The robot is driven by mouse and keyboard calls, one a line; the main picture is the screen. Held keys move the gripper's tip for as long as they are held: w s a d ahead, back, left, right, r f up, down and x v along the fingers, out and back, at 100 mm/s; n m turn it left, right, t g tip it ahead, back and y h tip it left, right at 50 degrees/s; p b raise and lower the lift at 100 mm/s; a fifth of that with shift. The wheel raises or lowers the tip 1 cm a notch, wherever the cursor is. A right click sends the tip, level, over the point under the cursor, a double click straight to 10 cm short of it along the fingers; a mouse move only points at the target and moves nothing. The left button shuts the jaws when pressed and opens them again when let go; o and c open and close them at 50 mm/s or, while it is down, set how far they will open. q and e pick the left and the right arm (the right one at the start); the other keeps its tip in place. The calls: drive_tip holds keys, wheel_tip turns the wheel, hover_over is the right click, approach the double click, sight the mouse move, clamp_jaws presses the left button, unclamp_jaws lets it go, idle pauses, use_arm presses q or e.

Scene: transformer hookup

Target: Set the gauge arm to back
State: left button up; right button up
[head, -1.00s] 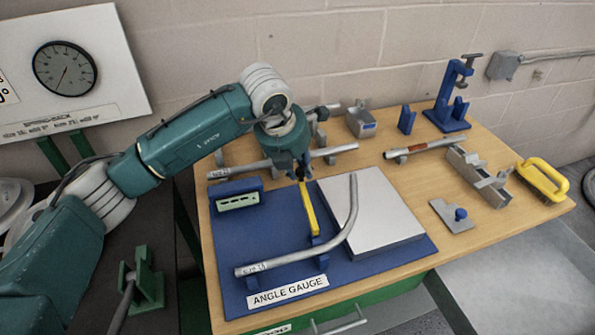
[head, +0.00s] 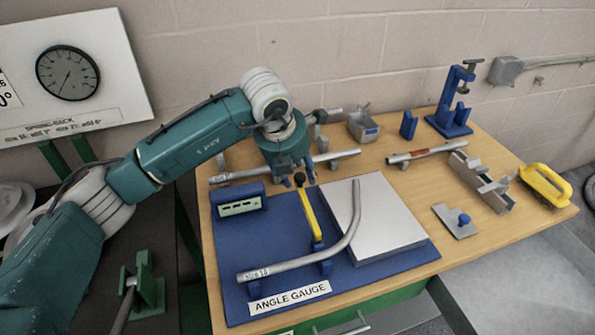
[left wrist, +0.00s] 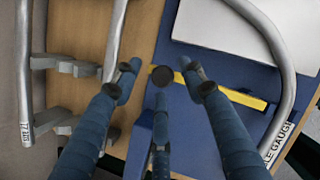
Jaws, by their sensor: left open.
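The gauge arm is a yellow bar (head: 310,214) with a dark knob (head: 300,178) at its far end, lying over the blue angle gauge board (head: 262,232). In the left wrist view the yellow bar (left wrist: 240,97) runs right from the dark knob (left wrist: 162,76). My left gripper (head: 300,172) is above the knob end. Its blue fingers (left wrist: 160,82) are open and spread around the knob in the wrist view, with nothing gripped. Whether any finger touches the knob I cannot tell. My right gripper is not in view.
A bent grey tube (head: 352,228) curves over the board in front of the yellow bar. A pale flat plate (head: 385,225) lies to its right and a small blue readout block (head: 238,205) to the left. Straight tubes (head: 240,174) lie behind. A blue clamp stand (head: 450,112) is at back right.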

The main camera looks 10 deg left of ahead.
use_arm(q)
drive_tip(key=shift+r, duration=0.1)
drive_tip(key=shift+s+r, duration=0.1)
drive_tip(key=shift+r, duration=0.2)
drive_tip(key=v, duration=1.1)
drive_tip(key=shift+s+a, duration=0.1)
